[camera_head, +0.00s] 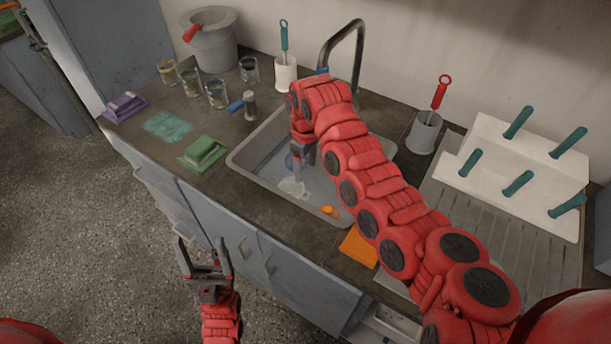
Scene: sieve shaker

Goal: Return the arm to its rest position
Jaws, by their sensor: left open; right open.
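My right arm reaches in from the lower right over the counter, and its gripper (299,165) points down into the grey sink basin (262,142). The jaws are open but small and partly dark in this view. A pale item (292,187) lies in the basin just below the fingertips; I cannot tell whether they touch it. My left gripper (203,248) is open and empty, pointing up in front of the cabinet doors, away from the counter.
A black faucet (345,47) rises behind the sink, close to my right arm. A white rack (515,165) with teal pegs and a grey cup (424,133) are right.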

